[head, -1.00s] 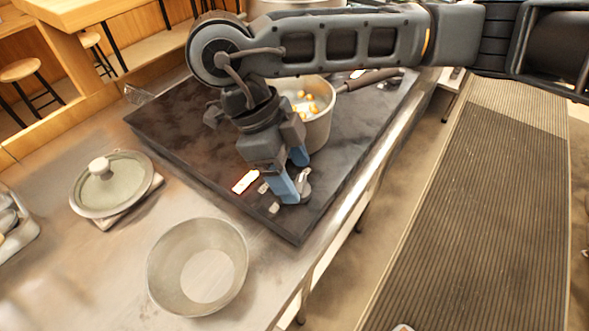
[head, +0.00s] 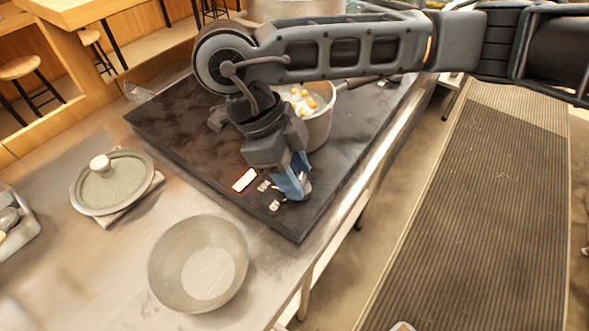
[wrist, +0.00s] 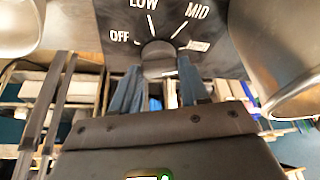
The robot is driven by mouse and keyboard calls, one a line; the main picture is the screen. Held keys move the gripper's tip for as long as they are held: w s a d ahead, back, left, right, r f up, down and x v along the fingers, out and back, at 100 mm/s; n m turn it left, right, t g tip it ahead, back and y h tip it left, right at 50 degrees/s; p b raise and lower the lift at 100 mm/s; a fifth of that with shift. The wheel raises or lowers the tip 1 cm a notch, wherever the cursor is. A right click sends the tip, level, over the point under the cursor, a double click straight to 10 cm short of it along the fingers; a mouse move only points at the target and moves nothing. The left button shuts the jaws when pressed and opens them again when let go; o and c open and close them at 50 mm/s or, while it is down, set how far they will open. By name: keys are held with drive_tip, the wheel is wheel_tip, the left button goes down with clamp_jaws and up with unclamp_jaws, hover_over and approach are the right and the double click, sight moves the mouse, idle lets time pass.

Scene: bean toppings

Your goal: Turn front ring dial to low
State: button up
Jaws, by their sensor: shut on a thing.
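The front ring dial (wrist: 158,58) is a round dark grey knob on the black cooktop panel. In the wrist view, the labels OFF, LOW and MID fan out around it, with a blurred bright label at right. My gripper (wrist: 158,80) has one blue finger on each side of the knob and is shut on it. In the head view, my gripper (head: 298,190) points down at the front corner of the cooktop (head: 180,120), and its fingers mostly hide the knob. I cannot tell which mark the knob points to.
A pot (head: 319,128) with orange-yellow pieces stands on the cooktop close behind my gripper. A lit white panel (head: 245,180) is left of the fingers. An empty metal bowl (head: 197,264) and a lidded dish (head: 112,185) stand on the steel counter at left.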

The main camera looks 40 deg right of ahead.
drive_tip(key=shift+f+b, duration=0.1)
drive_tip(key=shift+b, duration=0.5)
drive_tip(key=shift+f+n+h+b, duration=0.15)
drive_tip(key=shift+n+h+b, duration=0.15)
drive_tip(key=shift+n+b, duration=0.6)
drive_tip(key=n+t+b, duration=0.1)
drive_tip(key=n+b, duration=0.1)
drive_tip(key=b, duration=0.2)
drive_tip(key=shift+f, duration=0.15)
drive_tip(key=n+b, duration=0.2)
drive_tip(key=n+t+b, duration=0.1)
drive_tip(key=b, duration=0.2)
drive_tip(key=n+t+h+b, duration=0.1)
drive_tip(key=n+b, duration=0.1)
drive_tip(key=b, duration=0.1)
drive_tip(key=shift+s+a+n, duration=0.15)
drive_tip(key=shift+s+n, duration=0.15)
drive_tip(key=n+t+b, duration=0.2)
drive_tip(key=n+b, duration=0.2)
drive_tip(key=b, duration=0.1)
drive_tip(key=shift+s, duration=0.2)
drive_tip(key=shift+s+r+n+t+y+b, duration=0.1)
drive_tip(key=shift+r+n+t+y+b, duration=0.15)
drive_tip(key=shift+n+b, duration=0.75)
drive_tip(key=shift+r+n+t+y+b, duration=0.1)
drive_tip(key=shift+n+t+y+b, duration=0.2)
drive_tip(key=shift+n+b, duration=0.65)
drive_tip(key=shift+n, duration=0.25)
drive_tip(key=o, duration=1)
